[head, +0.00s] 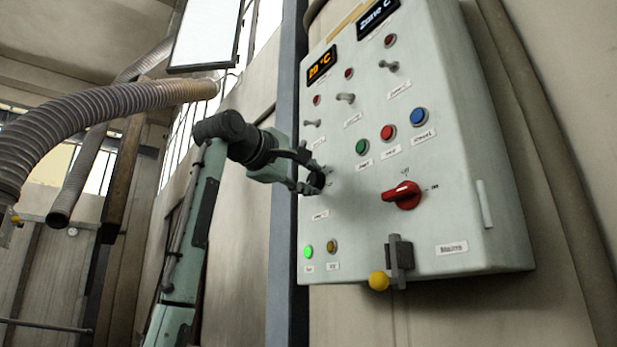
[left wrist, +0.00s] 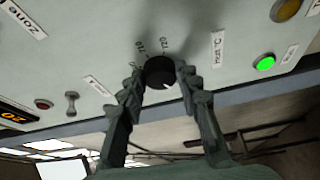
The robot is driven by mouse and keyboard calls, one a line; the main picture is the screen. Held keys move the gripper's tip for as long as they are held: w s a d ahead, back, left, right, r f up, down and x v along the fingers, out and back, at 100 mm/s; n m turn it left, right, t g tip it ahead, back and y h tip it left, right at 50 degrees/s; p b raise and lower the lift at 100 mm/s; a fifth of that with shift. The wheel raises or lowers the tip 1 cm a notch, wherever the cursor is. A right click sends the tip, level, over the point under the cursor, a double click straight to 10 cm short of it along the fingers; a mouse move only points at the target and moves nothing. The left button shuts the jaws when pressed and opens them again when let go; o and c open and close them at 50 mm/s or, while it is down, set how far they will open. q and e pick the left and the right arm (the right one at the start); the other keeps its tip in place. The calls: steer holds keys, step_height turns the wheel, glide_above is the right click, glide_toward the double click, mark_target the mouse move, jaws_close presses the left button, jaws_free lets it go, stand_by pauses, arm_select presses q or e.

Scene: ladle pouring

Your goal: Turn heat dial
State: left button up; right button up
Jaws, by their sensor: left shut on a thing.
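The heat dial (left wrist: 159,73) is a round black knob with a white pointer mark, on the pale control panel (head: 455,140). In the head view the dial (head: 317,181) is partly hidden by my left gripper. My left gripper (head: 311,178) reaches in from the left and is shut on the dial. In the left wrist view its two fingers (left wrist: 157,84) sit on either side of the knob. A "Heat °C" label (left wrist: 218,50) is beside it. The display (head: 321,66) reads about 20 °C in orange. My right gripper is not in view.
A red rotary switch (head: 405,195) is right of the dial. Green (head: 362,147), red (head: 387,132) and blue (head: 418,116) buttons and several toggles are above. A lever with a yellow knob (head: 379,281) juts out below. A ribbed hose (head: 80,115) hangs at the left.

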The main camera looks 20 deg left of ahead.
arm_select(q)
steer(key=shift+n, duration=0.6)
steer(key=o, duration=1.2)
steer(key=shift+c, duration=0.2)
steer(key=v, duration=1.2)
steer(key=shift+r, duration=0.25)
